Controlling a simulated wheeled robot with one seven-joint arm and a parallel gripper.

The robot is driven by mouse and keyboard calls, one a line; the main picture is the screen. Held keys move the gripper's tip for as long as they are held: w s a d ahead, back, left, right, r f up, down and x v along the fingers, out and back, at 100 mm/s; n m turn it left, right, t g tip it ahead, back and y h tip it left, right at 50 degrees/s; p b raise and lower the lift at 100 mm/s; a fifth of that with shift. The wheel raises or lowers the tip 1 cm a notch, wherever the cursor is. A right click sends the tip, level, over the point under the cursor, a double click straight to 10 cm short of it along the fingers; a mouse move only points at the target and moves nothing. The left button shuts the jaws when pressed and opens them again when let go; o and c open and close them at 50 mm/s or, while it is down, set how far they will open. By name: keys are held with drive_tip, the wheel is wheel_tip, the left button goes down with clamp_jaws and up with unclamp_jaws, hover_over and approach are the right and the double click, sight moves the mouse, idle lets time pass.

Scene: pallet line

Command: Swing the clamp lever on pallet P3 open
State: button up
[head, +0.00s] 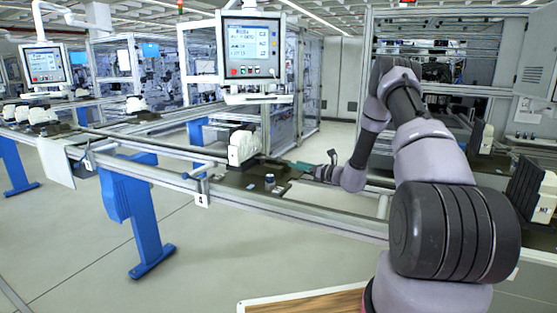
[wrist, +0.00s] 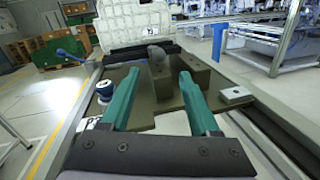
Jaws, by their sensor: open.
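The pallet's dark plate (head: 236,181) sits on the near conveyor, with a white casting (head: 243,148) standing on it. In the wrist view the casting (wrist: 132,24) is at the far end of the plate (wrist: 135,78). A grey rounded piece (wrist: 156,54), possibly the clamp lever, rises by two olive blocks (wrist: 191,71), ahead of my fingers. Its pivot is not clear. My gripper (wrist: 158,85) has two teal fingers, spread apart with nothing between the tips. It also shows in the head view (head: 297,165), low over the plate's right end. No P3 label is readable.
A blue-topped knob (wrist: 104,90) stands beside the left finger, and a small metal block (wrist: 236,95) lies right of the right finger. A blue handle (wrist: 68,55) sticks out at the left. Conveyor rails (head: 330,215) border the pallet. A screen (head: 251,47) hangs above.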

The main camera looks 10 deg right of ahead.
sight(278, 160)
drive_tip(key=x, duration=1)
drive_tip(key=shift+w+a, duration=0.15)
drive_tip(key=shift+a, duration=0.05)
clamp_jaws()
idle(1.1)
